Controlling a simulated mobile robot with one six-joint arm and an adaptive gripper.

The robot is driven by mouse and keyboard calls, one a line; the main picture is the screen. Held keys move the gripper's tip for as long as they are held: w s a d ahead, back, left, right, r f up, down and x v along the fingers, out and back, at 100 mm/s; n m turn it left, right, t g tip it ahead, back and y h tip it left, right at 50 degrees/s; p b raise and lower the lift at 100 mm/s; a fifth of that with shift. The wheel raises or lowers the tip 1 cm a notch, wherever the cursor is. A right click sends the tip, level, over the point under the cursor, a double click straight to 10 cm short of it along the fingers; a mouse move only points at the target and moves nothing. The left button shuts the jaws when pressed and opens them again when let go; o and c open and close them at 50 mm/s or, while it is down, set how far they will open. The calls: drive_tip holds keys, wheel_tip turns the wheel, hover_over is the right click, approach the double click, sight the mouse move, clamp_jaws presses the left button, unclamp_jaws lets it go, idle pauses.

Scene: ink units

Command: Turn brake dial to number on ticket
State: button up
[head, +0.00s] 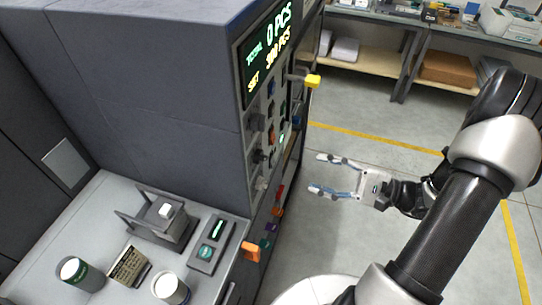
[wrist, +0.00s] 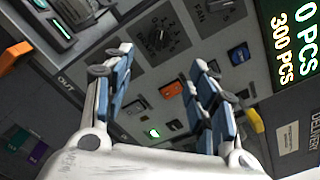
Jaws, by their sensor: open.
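My gripper (head: 317,174) is open and empty, out in front of the machine's control panel (head: 268,130), with a gap to it in the head view. In the wrist view its two blue-padded fingers (wrist: 155,72) point at the panel. A dark dial with a marked scale (wrist: 157,40) shows beyond the fingers. Another dark knob (wrist: 218,6), by the word FAN, is cut by the top edge.
The panel also carries an orange switch (wrist: 171,89), a blue switch (wrist: 238,54) and a lit green button (wrist: 152,133). A yellow handle (head: 312,80) and an orange handle (head: 251,250) stick out of the machine. The floor right of the machine is clear.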

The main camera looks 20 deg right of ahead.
sight(266, 159)
drive_tip(key=x, duration=1.4)
drive_tip(key=shift+w+a+b, duration=0.15)
drive_tip(key=shift+b, duration=0.2)
drive_tip(key=shift+c, duration=0.5)
drive_tip(key=c, duration=1)
